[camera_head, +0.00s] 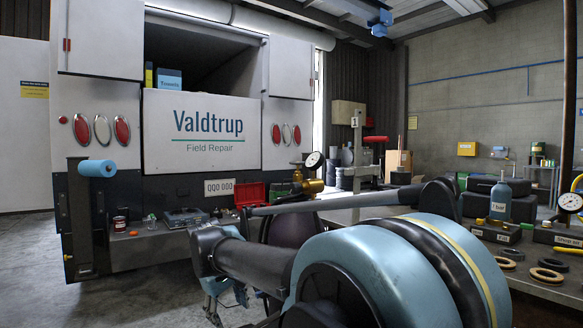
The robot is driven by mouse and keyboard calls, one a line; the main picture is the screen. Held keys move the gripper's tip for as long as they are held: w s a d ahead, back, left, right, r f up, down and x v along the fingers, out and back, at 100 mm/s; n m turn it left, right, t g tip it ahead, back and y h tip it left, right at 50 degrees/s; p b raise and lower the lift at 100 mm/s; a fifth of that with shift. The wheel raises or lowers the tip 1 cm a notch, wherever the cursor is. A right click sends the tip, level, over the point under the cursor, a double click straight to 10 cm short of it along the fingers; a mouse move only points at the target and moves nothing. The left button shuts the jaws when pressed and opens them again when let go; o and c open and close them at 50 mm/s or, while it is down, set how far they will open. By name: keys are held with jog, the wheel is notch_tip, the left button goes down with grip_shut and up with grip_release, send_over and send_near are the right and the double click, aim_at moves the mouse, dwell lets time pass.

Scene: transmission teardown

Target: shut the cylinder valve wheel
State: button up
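A brass valve fitting (312,186) with a round white dial gauge (314,160) stands near the middle of the view, behind my arm. A dark maroon rounded shape (288,231) below it may be the cylinder's shoulder; most of it is hidden by my arm. I cannot clearly make out the valve wheel. My gripper (214,300) hangs at the far end of my arm, left of and nearer than the brass fitting, apparently apart from it. Its fingers are small and partly covered by the wrist, so their opening is unclear.
A service truck's rear step (160,243) with small parts, a red case (250,194) and a blue roller (97,168) on a post is at left. At right, a bench holds a grey-blue bottle (501,203), several rings and another gauge (570,202). Floor at lower left is clear.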

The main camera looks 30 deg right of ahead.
jog(key=w+d+r+n+h, duration=0.35)
jog(key=d+r, duration=0.25)
jog(key=r, duration=0.2)
jog(key=w+d+r+n+h, duration=0.35)
jog(key=w+d+r, duration=0.2)
jog(key=r, duration=0.25)
jog(key=n+h, duration=0.8)
send_near(290, 163)
jog(key=shift+g, duration=0.4)
jog(key=d, duration=0.8)
jog(key=w+d, duration=0.1)
jog(key=d, duration=0.3)
jog(key=shift+f, duration=0.1)
jog(key=shift+a, duration=0.1)
jog(key=c, duration=0.8)
